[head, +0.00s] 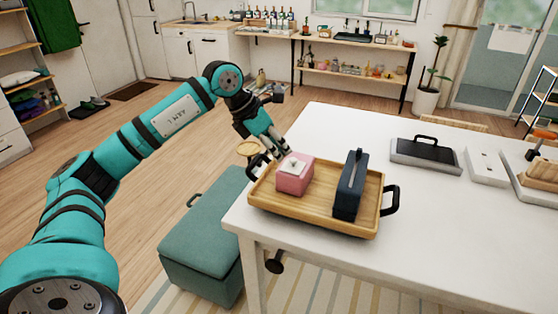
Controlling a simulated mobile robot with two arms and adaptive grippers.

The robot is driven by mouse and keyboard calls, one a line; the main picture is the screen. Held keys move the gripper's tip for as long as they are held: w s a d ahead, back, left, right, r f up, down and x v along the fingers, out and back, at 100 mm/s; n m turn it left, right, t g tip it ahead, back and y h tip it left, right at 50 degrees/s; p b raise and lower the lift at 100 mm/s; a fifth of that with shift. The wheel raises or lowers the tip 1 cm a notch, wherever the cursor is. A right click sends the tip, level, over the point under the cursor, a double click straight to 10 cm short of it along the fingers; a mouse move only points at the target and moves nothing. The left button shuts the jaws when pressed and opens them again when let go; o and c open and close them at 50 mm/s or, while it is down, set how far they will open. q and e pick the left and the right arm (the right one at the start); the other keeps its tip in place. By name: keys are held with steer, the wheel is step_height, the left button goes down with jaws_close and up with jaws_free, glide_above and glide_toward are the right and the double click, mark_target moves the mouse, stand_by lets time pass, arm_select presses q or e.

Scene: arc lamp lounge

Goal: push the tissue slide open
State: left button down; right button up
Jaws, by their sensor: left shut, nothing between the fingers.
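A small pink box (293,183) with a white piece on its top stands in a wooden tray (310,213) on the white table. I take it for the tissue box; whether its slide is open is too small to tell. My left gripper (284,150) comes down from the upper left. Its fingers are shut and empty, with their tips at the far-left top of the pink box. I cannot tell whether they touch it. My right gripper is out of view.
A dark upright case (350,187) with a handle stands right of the pink box in the tray. The tray has black handles (390,199). A grey board with a black handled piece (427,150) and a white panel (487,166) lie farther right. A teal bench (205,235) stands left of the table.

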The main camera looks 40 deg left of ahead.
mark_target(283, 168)
arm_select(q)
steer(key=s+a+r+y, duration=0.2)
steer(key=a, duration=0.4)
steer(key=shift+n+g, duration=0.4)
steer(key=p+x, duration=0.1)
steer(key=x, duration=0.2)
steer(key=w+p+x, duration=0.1)
steer(key=p+x, duration=0.1)
steer(key=x, duration=0.2)
steer(key=w+r+p+x, duration=0.1)
steer(key=x, duration=0.3)
steer(key=shift+w+f+p, duration=0.1)
steer(key=shift+w+p, duration=0.1)
steer(key=shift+p, duration=0.1)
steer(key=shift+w+d+f, duration=0.15)
steer(key=shift+w+d, duration=0.05)
steer(key=shift+w, duration=0.2)
